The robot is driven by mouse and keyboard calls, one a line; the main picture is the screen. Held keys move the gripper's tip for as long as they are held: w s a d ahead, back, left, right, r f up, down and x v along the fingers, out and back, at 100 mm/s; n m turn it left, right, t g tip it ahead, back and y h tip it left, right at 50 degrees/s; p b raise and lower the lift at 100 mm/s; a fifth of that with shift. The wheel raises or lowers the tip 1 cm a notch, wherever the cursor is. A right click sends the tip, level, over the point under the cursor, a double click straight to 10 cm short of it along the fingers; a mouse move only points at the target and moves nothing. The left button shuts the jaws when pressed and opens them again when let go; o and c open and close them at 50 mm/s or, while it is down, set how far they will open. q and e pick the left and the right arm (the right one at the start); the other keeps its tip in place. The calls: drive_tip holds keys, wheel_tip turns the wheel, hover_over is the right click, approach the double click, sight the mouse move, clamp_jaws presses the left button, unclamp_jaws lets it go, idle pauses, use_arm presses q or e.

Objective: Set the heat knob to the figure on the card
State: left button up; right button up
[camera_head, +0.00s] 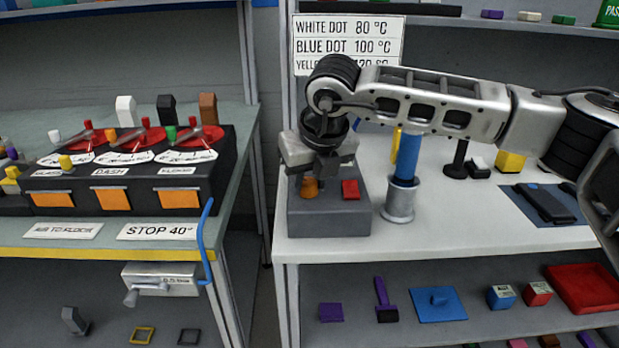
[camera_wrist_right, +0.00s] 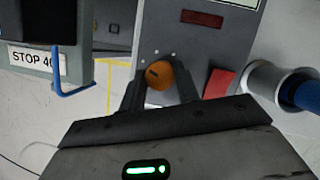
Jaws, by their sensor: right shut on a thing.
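The orange heat knob (camera_head: 310,187) sits on top of a grey box (camera_head: 328,222) on the right bench. My right gripper (camera_head: 314,168) reaches down from above and is shut on the knob. In the right wrist view the knob (camera_wrist_right: 159,76) lies between the two dark fingers, with a dark mark on its face and small pale dots around it on the panel. The card (camera_head: 347,40) behind reads white dot 80 °C and blue dot 100 °C; its yellow line is partly hidden by my arm. My left gripper is not in view.
A red button (camera_head: 350,189) is right of the knob. A metal holder (camera_head: 400,203) with a blue rod (camera_head: 408,156) stands close to the grey box. On the left bench is a black console (camera_head: 120,180) with several red levers. A gap separates the benches.

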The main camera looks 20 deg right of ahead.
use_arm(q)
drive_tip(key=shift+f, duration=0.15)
use_arm(e)
drive_tip(key=shift+a+f+m+b, duration=0.1)
drive_tip(key=shift+f+m+b, duration=0.1)
drive_tip(key=shift+m+b, duration=0.75)
drive_tip(key=shift+m+h+b, duration=0.55)
drive_tip(key=shift+h+b, duration=0.05)
drive_tip(key=shift+b, duration=0.6)
drive_tip(key=shift+a+r+m+h+b, duration=0.1)
drive_tip(key=shift+m+h+b, duration=0.3)
drive_tip(key=shift+m+b, duration=0.75)
drive_tip(key=shift+w+r+m+g+h+b, duration=0.15)
drive_tip(key=shift+m+g+h+b, duration=0.3)
drive_tip(key=shift+m, duration=1)
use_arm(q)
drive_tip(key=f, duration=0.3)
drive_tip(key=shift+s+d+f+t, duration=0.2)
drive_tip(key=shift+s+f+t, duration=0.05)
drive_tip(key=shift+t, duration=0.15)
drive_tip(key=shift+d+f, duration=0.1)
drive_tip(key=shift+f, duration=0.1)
use_arm(e)
drive_tip(key=shift+m, duration=0.3)
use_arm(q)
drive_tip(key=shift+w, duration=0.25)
